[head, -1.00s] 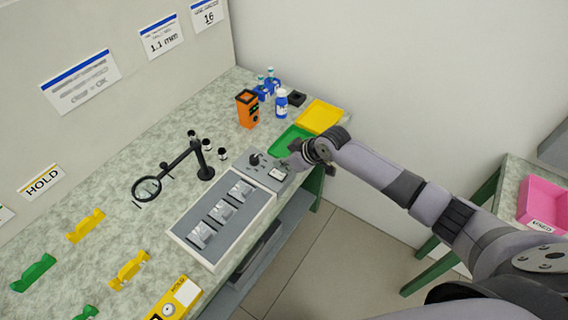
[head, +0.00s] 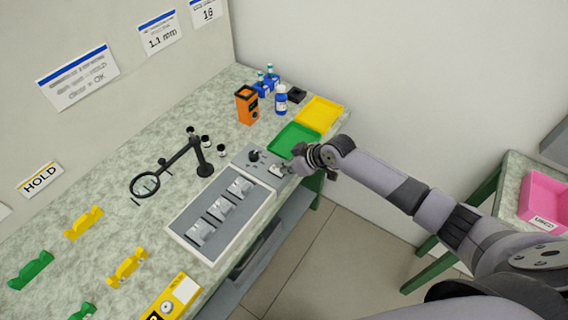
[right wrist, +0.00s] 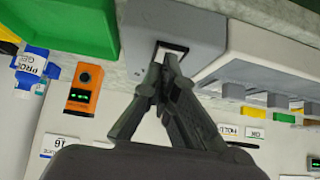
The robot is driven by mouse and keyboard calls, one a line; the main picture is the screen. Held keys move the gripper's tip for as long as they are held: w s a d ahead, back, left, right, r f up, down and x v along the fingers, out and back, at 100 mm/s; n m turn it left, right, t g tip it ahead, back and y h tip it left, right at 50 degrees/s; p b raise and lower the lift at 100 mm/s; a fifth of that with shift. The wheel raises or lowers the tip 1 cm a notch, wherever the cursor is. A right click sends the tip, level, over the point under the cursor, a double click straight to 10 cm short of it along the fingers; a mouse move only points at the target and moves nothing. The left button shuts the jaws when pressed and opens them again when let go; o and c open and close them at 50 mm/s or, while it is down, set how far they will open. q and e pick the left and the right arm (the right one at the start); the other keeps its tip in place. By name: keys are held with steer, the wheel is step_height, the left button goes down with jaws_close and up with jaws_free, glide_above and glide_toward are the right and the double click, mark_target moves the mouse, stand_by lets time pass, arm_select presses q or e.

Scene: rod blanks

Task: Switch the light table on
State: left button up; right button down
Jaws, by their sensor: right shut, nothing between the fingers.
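The light table (head: 186,236) is a pale box with a grey top at the bench's front edge. Its top does not look lit. My left gripper is not in view.
A green tray (head: 294,140) and a yellow tray (head: 321,112) lie just beyond the control box. An orange device (head: 246,104), blue bottle (head: 281,100) and magnifier stand (head: 204,165) are further back. A pink bin (head: 543,200) sits on another table at right.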

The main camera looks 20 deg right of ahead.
steer(key=shift+w+a, duration=0.1)
steer(key=shift+w+a+r, duration=0.3)
steer(key=shift+w+a, duration=0.1)
steer(key=shift+w, duration=0.1)
steer(key=shift+r, duration=0.1)
steer(key=shift+r+p, duration=0.6)
steer(key=shift+p, duration=0.05)
steer(key=r+p, duration=0.3)
steer(key=shift+s+d+r, duration=0.15)
steer(key=shift+s+r, duration=0.1)
steer(key=shift+s+d+b, duration=0.55)
steer(key=shift+s+d, duration=0.1)
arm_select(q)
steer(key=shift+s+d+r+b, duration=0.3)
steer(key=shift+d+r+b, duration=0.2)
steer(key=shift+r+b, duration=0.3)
arm_select(e)
steer(key=v, duration=0.8)
steer(key=shift+s+f, duration=0.3)
steer(key=shift+s, duration=0.05)
